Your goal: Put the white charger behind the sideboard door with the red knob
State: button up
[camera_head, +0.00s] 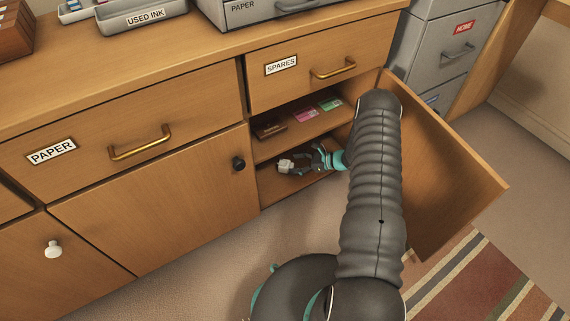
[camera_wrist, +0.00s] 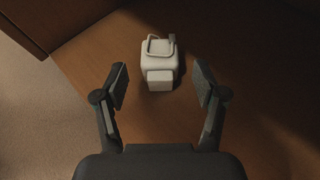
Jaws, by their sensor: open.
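The white charger (camera_head: 285,166) sits on the bottom board inside the open sideboard compartment, below an inner shelf. It also shows in the wrist view (camera_wrist: 159,58), with a looped cable on top, on a wooden surface. My gripper (camera_head: 303,157) reaches into the compartment from the right. In the wrist view my gripper (camera_wrist: 160,86) is open, its fingers on either side of the charger's near end, with a gap on both sides. The sideboard door (camera_head: 455,185) on the right stands wide open. Its knob does not show, so its colour cannot be told.
The inner shelf (camera_head: 283,146) above the charger holds a brown box (camera_head: 269,128), a pink packet (camera_head: 305,115) and a green packet (camera_head: 330,104). A closed door with a black knob (camera_head: 238,164) is left of the opening. A white knob (camera_head: 53,249) is farther left. A grey cabinet (camera_head: 440,50) stands behind the open door.

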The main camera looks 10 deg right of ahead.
jog(key=shift+v, duration=2.05)
jog(key=shift+r, duration=0.1)
